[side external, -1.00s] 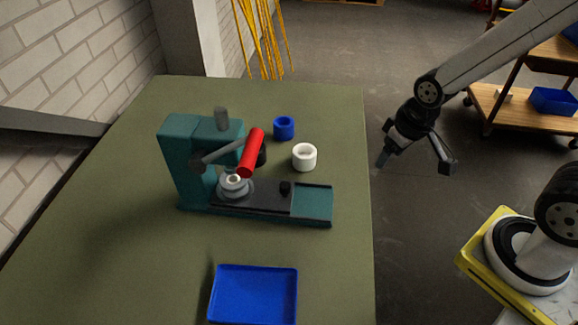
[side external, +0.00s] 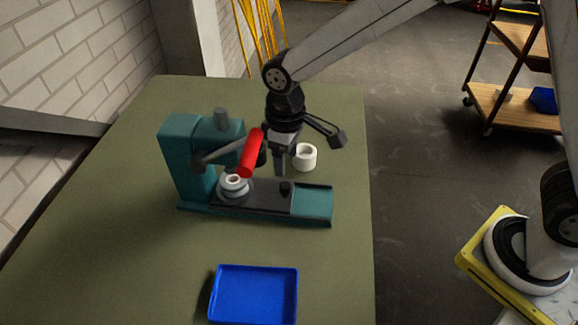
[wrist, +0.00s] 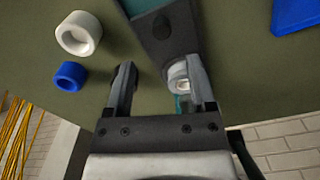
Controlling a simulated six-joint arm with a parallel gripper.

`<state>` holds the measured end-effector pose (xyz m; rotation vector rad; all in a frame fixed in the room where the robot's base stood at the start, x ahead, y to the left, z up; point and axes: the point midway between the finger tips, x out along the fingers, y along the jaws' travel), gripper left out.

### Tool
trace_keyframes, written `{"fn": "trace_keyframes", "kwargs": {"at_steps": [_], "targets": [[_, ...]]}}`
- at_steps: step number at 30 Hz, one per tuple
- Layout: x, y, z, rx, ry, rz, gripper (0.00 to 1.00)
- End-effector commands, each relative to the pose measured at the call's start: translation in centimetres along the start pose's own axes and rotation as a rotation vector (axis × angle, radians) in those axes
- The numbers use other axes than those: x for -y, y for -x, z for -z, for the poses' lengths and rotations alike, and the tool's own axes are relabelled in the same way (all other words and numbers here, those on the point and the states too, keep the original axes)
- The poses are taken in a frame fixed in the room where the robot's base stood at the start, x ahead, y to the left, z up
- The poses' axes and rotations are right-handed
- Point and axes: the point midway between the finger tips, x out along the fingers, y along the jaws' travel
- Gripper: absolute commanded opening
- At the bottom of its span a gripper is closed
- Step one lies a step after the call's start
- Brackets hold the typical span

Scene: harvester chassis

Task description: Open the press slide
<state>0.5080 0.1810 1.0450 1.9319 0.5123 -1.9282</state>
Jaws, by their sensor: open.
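The teal press (side external: 187,160) stands on the green table with its red-handled lever (side external: 250,155) angled forward. Its black slide (side external: 262,198) lies in the teal base, with a small black knob (side external: 285,188) on top. A white ring sits on a grey seat (side external: 233,187) under the press head, at the slide's left end. My gripper (side external: 280,168) is open and empty, pointing down above and just behind the knob. In the wrist view the knob (wrist: 164,28) is ahead of the fingers, and the white ring (wrist: 180,78) shows beside the right finger.
A loose white ring (side external: 305,157) stands behind the slide, right of my gripper. A loose blue ring (wrist: 70,76) shows in the wrist view. A blue tray (side external: 253,295) lies at the table's front. The lever is close left of my gripper.

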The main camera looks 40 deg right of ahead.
Motion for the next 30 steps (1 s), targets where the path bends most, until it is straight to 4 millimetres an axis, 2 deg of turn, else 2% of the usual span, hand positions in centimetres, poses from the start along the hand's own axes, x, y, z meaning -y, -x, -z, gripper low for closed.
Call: {"fn": "trace_keyframes", "kwargs": {"at_steps": [8,13,30], "targets": [[0.2,-0.1,0.2,0.003,0.007,0.000,0.71],[0.2,-1.0,0.2,0.004,0.006,0.000,0.71],[0.2,-7.1,0.1,0.004,0.005,0.000,0.71]]}}
